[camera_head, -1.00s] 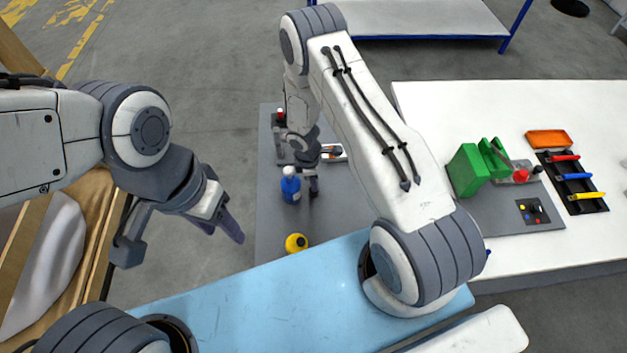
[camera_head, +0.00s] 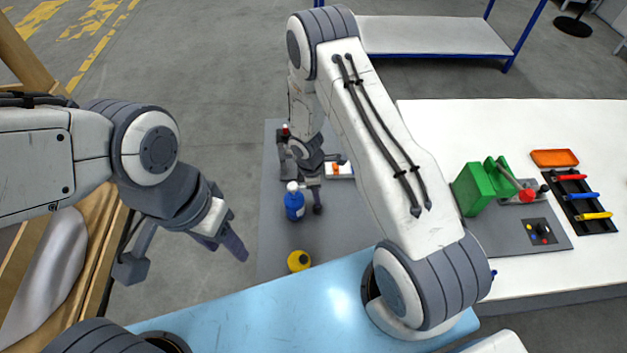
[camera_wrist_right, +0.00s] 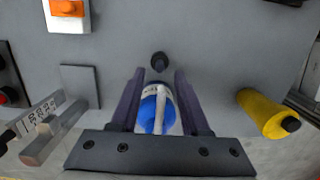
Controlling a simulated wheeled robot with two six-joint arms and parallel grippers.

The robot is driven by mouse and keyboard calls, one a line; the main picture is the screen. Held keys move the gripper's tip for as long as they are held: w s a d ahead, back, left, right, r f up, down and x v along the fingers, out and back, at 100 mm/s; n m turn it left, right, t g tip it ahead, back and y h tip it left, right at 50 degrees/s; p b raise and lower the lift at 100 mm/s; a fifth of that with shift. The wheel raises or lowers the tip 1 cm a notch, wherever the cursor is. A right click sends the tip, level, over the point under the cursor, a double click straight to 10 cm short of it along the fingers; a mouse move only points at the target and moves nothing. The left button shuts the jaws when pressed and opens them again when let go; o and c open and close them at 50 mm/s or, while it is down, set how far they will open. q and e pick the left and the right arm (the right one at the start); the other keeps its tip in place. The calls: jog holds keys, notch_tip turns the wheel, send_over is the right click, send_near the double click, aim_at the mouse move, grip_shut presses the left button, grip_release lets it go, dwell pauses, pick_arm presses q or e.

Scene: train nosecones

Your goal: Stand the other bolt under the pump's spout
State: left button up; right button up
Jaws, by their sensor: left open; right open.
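The pump bottle (camera_head: 294,204) is blue with a white top and stands upright on the grey mat. It also shows between my right fingers in the right wrist view (camera_wrist_right: 156,112). A dark, round-headed bolt (camera_wrist_right: 159,62) is just past my right fingertips, and it seems to be the dark shape beside the bottle in the head view (camera_head: 317,208). My right gripper (camera_wrist_right: 159,76) is open, with nothing clamped. Whether the bolt is exactly beneath the spout I cannot tell. My left gripper (camera_head: 225,248) is open and empty, left of the mat.
A yellow bottle (camera_wrist_right: 266,113) is right of the pump in the wrist view. A white block with an orange part (camera_wrist_right: 68,12) and a grey hexagonal tool (camera_wrist_right: 45,143) lie to the left. A green device (camera_head: 482,187) and an orange tray (camera_head: 555,158) are on the white table.

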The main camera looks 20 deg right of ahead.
jog(key=r, duration=0.2)
jog(key=r+b, duration=0.1)
jog(key=r, duration=0.2)
jog(key=a+r, duration=0.1)
jog(key=r, duration=0.2)
jog(key=shift+w+r, duration=0.1)
jog(key=s+a+r+m, duration=0.2)
jog(key=s+a+r, duration=0.15)
jog(key=r, duration=0.35)
jog(key=s+a+r+m, duration=0.1)
jog(key=s+a+r, duration=0.2)
jog(key=a+r, duration=0.3)
jog(key=s+a+r+m+y, duration=0.1)
jog(key=s+r+m, duration=0.1)
jog(key=s+r, duration=0.3)
jog(key=s+a+r+m+y, duration=0.1)
jog(key=s+r, duration=0.4)
jog(key=s, duration=0.7)
jog(key=shift+s+a+r+m, duration=0.15)
jog(key=shift+s+a+m, duration=0.2)
jog(key=shift+a+m, duration=0.3)
jog(key=shift+d, duration=0.1)
